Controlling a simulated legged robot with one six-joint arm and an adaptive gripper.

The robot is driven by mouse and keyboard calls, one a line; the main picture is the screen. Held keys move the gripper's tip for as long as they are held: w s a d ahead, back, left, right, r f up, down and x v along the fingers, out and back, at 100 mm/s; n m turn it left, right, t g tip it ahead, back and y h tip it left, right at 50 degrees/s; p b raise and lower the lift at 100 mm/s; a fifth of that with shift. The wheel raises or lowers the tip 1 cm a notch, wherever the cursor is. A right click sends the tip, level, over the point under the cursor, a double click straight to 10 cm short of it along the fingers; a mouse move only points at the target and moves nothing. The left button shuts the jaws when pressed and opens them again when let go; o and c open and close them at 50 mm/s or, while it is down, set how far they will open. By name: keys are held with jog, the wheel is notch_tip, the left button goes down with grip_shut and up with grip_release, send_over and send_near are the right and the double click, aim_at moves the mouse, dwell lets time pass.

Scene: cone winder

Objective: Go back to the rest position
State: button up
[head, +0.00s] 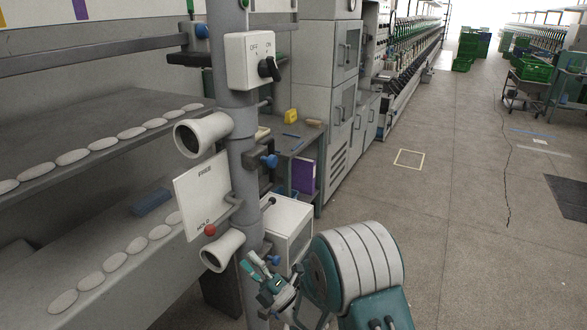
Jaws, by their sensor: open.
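My gripper (262,273) is at the lower middle of the head view, by the foot of the grey post (242,160). Its teal-tipped fingers are apart and nothing shows between them. My white and teal arm fills the area just right of it. The post carries a switch box (247,60) with an OFF/ON dial, two white funnel-shaped guides (203,134), and a white plate (203,190) marked FREE and HOLD with a red knob (210,230). The gripper is close to the lower guide (222,249); I cannot tell whether they touch.
Grey shelves (110,105) with rows of pale oval pieces lie at left. A white box (288,228) and a small bench (290,137) stand behind the post. A long winding machine (405,60) runs back. The floor (440,220) at right is open, with green crates (472,45) far off.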

jog(key=w+d+r+m+t+h, duration=0.2)
jog(key=w+d+r+m+h, duration=0.1)
jog(key=w+r+m+h, duration=0.15)
jog(key=s+d+r+m+h, duration=0.1)
jog(key=d+r+m+h, duration=0.3)
jog(key=d+m+h, duration=0.3)
jog(key=s+d+r+m+h, duration=0.1)
jog(key=d+r+m+h, duration=0.3)
jog(key=d, duration=0.5)
jog(key=s+d+f+m+g+h, duration=0.1)
jog(key=s+d+m+g, duration=0.3)
jog(key=s, duration=0.9)
jog(key=s+d+f+m+g+h, duration=0.1)
jog(key=s+d+m+g+h, duration=0.3)
jog(key=s+d+m, duration=0.3)
jog(key=s+m, duration=0.3)
jog(key=s, duration=0.3)
jog(key=shift+d+g+h, duration=0.3)
jog(key=shift+h, duration=0.05)
